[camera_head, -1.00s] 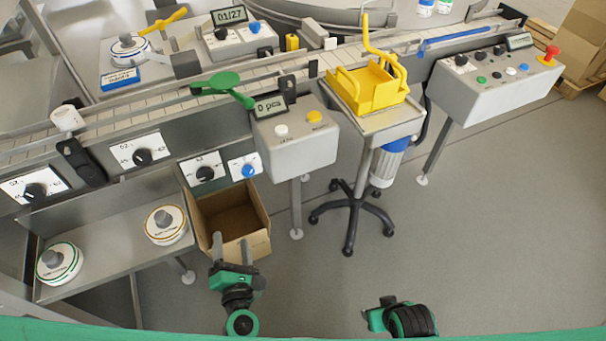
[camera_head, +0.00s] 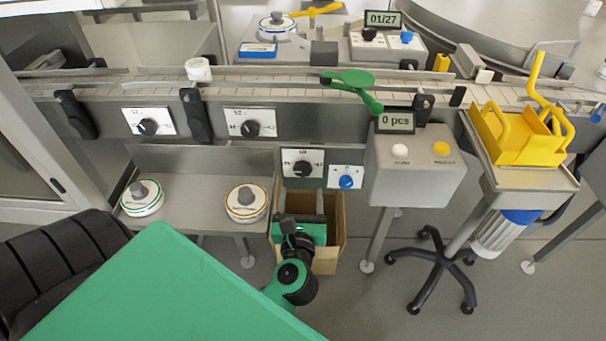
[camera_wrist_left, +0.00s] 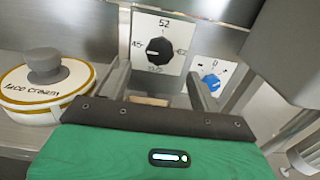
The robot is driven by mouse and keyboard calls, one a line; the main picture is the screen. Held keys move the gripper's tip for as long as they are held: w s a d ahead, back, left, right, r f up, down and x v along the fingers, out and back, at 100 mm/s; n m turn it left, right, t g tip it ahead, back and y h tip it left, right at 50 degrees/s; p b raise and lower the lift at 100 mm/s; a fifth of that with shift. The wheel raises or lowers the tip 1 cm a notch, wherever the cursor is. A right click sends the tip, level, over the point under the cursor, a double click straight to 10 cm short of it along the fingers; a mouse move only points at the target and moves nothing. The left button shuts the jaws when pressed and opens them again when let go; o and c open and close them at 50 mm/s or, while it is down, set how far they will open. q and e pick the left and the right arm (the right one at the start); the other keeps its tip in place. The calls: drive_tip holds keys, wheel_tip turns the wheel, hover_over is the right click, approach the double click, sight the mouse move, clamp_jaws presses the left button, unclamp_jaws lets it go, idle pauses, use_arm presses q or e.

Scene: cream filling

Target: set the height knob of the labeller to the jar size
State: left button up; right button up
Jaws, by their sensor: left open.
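Several black knobs on white dial plates run along the front of the conveyor machine: a left one (camera_head: 148,127), a middle one (camera_head: 250,128) and a lower right one (camera_head: 302,168). I cannot tell by label which one sets height. The lower right knob also shows in the left wrist view (camera_wrist_left: 159,51), with 52 at the top of its scale; its exact setting is unclear. A small white jar (camera_head: 198,70) stands on the conveyor. My left gripper (camera_head: 302,208) is open and empty below that knob; its fingers (camera_wrist_left: 158,88) are apart. My right gripper is out of view.
A blue knob (camera_head: 346,181) sits just right of the lower right dial. An open cardboard box (camera_head: 334,240) stands beneath. A grey counter box (camera_head: 415,165) juts out to the right. Two lidded discs, green-ringed (camera_head: 142,199) and gold-ringed (camera_head: 246,203), lie on the shelf.

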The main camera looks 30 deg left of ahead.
sight(303, 172)
use_arm(q)
drive_tip(key=x, duration=0.6)
drive_tip(key=shift+w+a, duration=0.2)
drive_tip(key=shift+w, duration=0.1)
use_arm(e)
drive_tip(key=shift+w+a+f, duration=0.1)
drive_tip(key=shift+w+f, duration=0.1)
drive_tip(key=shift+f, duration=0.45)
use_arm(q)
drive_tip(key=c, duration=1)
drive_tip(key=shift+o, duration=0.2)
drive_tip(key=shift+p, duration=0.35)
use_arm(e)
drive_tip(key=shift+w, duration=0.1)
